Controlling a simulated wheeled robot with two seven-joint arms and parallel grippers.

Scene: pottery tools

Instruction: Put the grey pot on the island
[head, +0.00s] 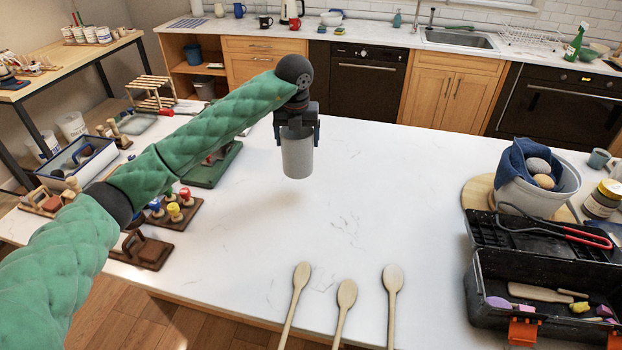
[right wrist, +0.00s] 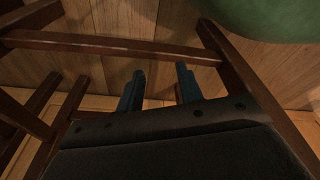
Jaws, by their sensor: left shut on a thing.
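The grey pot (head: 297,154) is a plain cylinder held upright in my left gripper (head: 297,128), which comes down on it from above with one finger on each side. The pot hangs over the white marble top of the island (head: 345,215); a soft shadow lies on the top below and left of it, and it looks a little above the surface. My right gripper (right wrist: 160,88) shows in the right wrist view with its two fingers apart and nothing between them, low near dark wooden bars and a dark seat.
Three wooden spoons (head: 345,295) lie at the front edge. A black toolbox (head: 540,290) and a white bucket (head: 535,195) with a blue cloth stand at the right. The island's middle is clear.

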